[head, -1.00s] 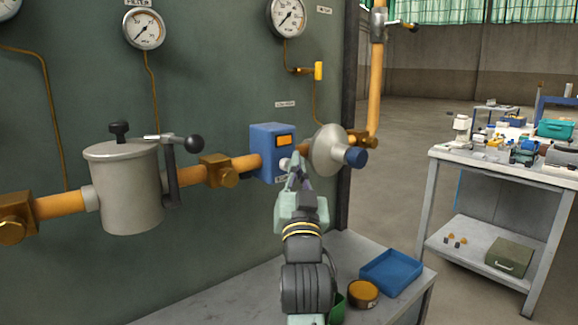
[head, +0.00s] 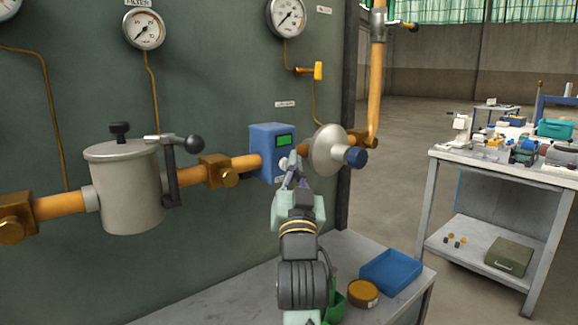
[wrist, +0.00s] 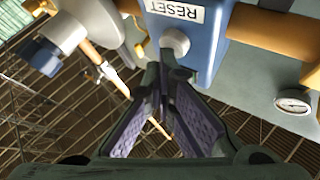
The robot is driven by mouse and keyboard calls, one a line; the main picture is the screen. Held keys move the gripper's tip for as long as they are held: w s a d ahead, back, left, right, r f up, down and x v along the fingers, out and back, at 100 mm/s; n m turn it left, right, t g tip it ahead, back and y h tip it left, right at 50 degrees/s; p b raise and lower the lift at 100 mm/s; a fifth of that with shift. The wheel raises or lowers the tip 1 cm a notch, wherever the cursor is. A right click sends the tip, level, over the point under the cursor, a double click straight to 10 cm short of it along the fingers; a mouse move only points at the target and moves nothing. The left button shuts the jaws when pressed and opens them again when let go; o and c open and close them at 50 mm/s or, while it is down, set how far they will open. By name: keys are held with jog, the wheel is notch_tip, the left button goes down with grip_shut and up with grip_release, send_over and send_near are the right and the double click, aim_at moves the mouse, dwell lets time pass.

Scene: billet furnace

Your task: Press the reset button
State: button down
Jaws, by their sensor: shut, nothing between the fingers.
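The blue reset box (head: 266,146) is mounted on the orange pipe on the green panel. Its small window (head: 284,140) is lit green. In the wrist view, the box (wrist: 203,55) carries a white label reading RESET (wrist: 180,12), upside down. A pale round button (wrist: 175,42) sits beside the label; in the head view it (head: 284,163) is partly hidden by my gripper. My gripper (head: 292,168) is shut and empty. In the wrist view its fingertips (wrist: 166,70) meet right at the button; whether they touch it I cannot tell.
A pale disc-shaped fitting with a blue cap (head: 356,157) is close to the right of my gripper. A grey canister with a black-knobbed lever (head: 126,190) is on the left. Below are a blue tray (head: 392,270) and a round orange-brown tin (head: 363,293) on a bench.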

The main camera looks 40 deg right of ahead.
jog(key=shift+s+d, duration=0.1)
jog(key=shift+s, duration=0.85)
jog(key=s, duration=0.5)
jog(key=shift+d, duration=0.2)
jog(key=shift+f, duration=0.1)
dwell(0.6)
